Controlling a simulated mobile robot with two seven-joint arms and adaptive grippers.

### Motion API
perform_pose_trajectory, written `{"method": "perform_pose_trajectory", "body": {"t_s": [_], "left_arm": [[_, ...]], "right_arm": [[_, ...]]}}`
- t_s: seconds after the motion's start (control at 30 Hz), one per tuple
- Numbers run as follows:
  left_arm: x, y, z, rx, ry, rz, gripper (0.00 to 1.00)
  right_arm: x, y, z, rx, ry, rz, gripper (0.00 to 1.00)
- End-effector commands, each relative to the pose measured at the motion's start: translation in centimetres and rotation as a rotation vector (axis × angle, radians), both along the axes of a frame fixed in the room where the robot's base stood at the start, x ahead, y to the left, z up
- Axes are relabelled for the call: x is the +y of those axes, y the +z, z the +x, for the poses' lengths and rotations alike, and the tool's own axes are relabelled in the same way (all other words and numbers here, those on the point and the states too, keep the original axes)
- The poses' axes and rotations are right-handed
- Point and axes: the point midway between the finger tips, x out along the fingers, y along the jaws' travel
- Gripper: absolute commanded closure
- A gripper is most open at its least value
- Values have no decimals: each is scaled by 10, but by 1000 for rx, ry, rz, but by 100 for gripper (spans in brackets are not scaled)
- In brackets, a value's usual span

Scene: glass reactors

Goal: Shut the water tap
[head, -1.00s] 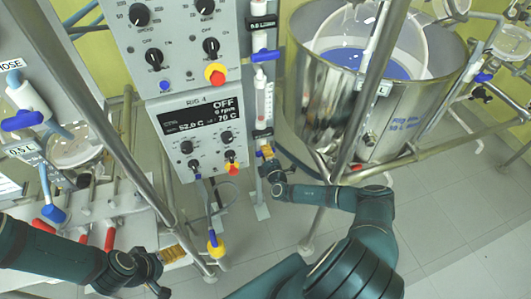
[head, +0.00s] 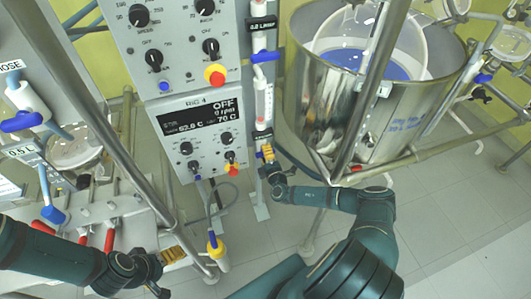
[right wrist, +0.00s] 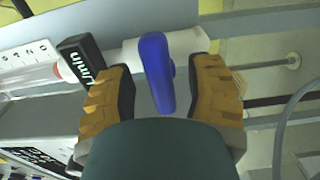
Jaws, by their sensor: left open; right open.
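A blue tap lever (right wrist: 158,75) stands between the open fingers of my right gripper (right wrist: 158,95) in the right wrist view. It is on a white pipe fitting beside a black flow label (right wrist: 82,60). A gap shows on both sides of the lever. In the head view my right gripper (head: 267,156) is at the foot of the clear flow tube (head: 264,100), and the lever there is mostly hidden. I cannot read which tap is the water tap. My left gripper (head: 175,256) is open and empty at the lower left.
The control panel (head: 200,125) stands just left of the flow tube, with knobs and a red-yellow button. A steel vessel (head: 335,115) and its frame are close on the right. Another blue valve (head: 265,56) is higher up. Red handles (head: 109,240) are near my left arm.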

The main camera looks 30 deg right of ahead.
Motion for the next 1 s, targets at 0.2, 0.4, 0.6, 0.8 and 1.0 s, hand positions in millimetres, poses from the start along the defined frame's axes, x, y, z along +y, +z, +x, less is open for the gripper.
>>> {"method": "perform_pose_trajectory", "body": {"t_s": [0.2,0.4,0.6,0.8,1.0], "left_arm": [[0,0,0,0,0,0,13],[0,0,0,0,0,0,13],[0,0,0,0,0,0,13],[0,0,0,0,0,0,13],[0,0,0,0,0,0,13]], "right_arm": [[7,-1,-35,2,-1,1,47],[16,-1,-75,2,-2,0,47],[23,0,-102,0,-2,0,47],[26,0,-112,-1,-1,-1,47],[26,0,-112,-1,-1,-1,47]]}}
